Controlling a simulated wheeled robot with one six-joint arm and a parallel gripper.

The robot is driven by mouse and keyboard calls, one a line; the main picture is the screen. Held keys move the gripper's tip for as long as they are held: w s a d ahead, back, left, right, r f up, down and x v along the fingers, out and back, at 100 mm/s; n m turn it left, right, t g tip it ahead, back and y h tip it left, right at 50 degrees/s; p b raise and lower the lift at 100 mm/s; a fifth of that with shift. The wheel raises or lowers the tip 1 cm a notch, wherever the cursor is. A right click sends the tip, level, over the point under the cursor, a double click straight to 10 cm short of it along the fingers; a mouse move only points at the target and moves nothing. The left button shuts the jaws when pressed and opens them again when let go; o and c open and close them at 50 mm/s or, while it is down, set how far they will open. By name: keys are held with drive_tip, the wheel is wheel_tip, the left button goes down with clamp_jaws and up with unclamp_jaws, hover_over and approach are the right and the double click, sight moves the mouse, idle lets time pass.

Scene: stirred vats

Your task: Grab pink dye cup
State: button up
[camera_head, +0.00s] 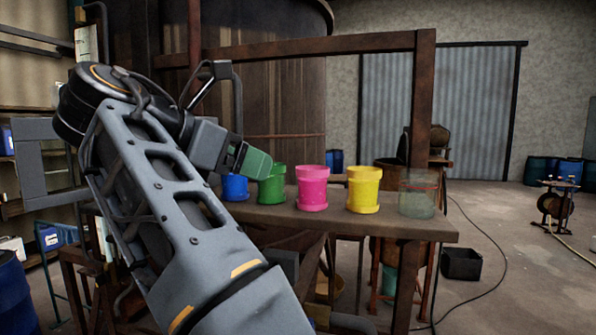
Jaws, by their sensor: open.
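The pink dye cup (313,188) stands upright on the wooden bench, in the middle of a row of cups. My gripper (252,160) is at the left end of the row, above and in front of the blue cup (235,187) and the green cup (271,186). It is left of the pink cup and apart from it. The jaws are open, with no cup seen in them. Their inner sides are partly hidden. The yellow cup (363,190) stands just right of the pink cup.
A clear glass jar (416,196) stands at the right end of the bench (395,228). A rusty frame (424,95) rises behind it, with a large vat (270,95) at the back. A black bin (461,264) and a cable lie on the floor at right.

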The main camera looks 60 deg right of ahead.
drive_tip(key=r, duration=0.2)
drive_tip(key=g+b, duration=0.1)
approach(308, 168)
drive_tip(key=x, duration=0.4)
drive_tip(key=shift+a+f, duration=0.1)
drive_tip(key=shift+f, duration=0.05)
drive_tip(key=shift+x, duration=3.3)
drive_tip(key=c, duration=0.8)
